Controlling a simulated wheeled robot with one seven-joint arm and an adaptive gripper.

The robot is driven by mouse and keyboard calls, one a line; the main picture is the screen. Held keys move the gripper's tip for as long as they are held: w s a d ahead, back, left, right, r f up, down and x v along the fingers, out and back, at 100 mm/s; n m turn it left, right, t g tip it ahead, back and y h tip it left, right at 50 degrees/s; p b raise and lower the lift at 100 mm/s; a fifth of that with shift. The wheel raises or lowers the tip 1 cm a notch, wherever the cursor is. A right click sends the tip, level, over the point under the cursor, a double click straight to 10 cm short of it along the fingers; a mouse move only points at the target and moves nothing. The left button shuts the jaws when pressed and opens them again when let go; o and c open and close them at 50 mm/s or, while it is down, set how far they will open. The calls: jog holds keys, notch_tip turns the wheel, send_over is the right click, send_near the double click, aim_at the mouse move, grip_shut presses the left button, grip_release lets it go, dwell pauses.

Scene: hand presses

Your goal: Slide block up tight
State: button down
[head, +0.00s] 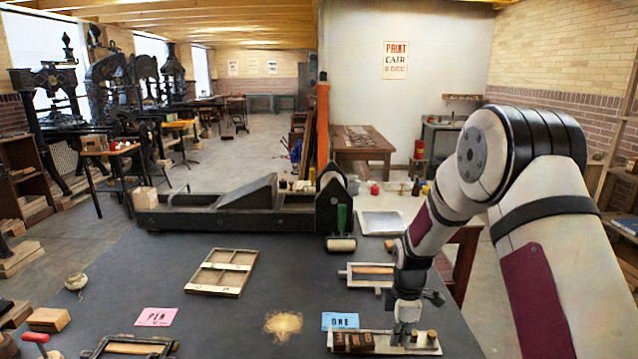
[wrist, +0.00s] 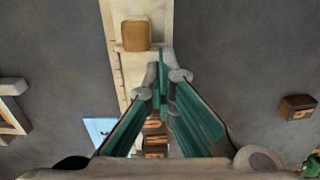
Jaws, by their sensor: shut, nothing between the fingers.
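A narrow pale tray (head: 380,353) lies near the front of the dark table. Dark brown blocks (head: 353,341) sit together at its left end. A small tan block (head: 432,335) stands at its right end; it also shows in the wrist view (wrist: 136,33), apart from the brown blocks (wrist: 155,145). My gripper (head: 404,335) points down over the tray, between the brown blocks and the tan block. In the wrist view my gripper (wrist: 163,72) has its green fingers together and empty. The fingers partly hide the tray and brown blocks. I cannot tell whether the fingertips touch the tray.
A blue card (head: 340,321) lies just behind the tray, and a pink card (head: 156,317) lies further left. A framed wooden form (head: 222,272) and a metal frame with a wooden bar (head: 368,273) lie farther back. A loose brown block (wrist: 297,107) lies beside the tray.

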aim_at(434, 346)
jog(key=shift+s+d+f, duration=0.1)
jog(key=shift+s+d, duration=0.05)
jog(key=shift+d, duration=1.3)
jog(key=shift+s+d+f, duration=0.15)
jog(key=shift+d, duration=1.3)
jog(key=shift+s+d+f, duration=0.1)
jog(key=shift+s+d, duration=0.05)
jog(key=shift+d, duration=1.3)
jog(key=c, duration=1.4)
grip_release()
jog(key=shift+d, duration=0.1)
jog(key=shift+c, duration=0.2)
jog(key=shift+w, duration=0.15)
jog(key=shift+r, duration=0.1)
jog(key=shift+w+r, duration=0.1)
jog(key=shift+r, duration=0.1)
jog(key=shift+a+r+p, duration=0.15)
jog(key=shift+r+p, duration=0.25)
jog(key=shift+r, duration=1.3)
jog(key=shift+a+r+p, duration=0.15)
jog(key=shift+r+p, duration=0.2)
jog(key=shift+r, duration=1.35)
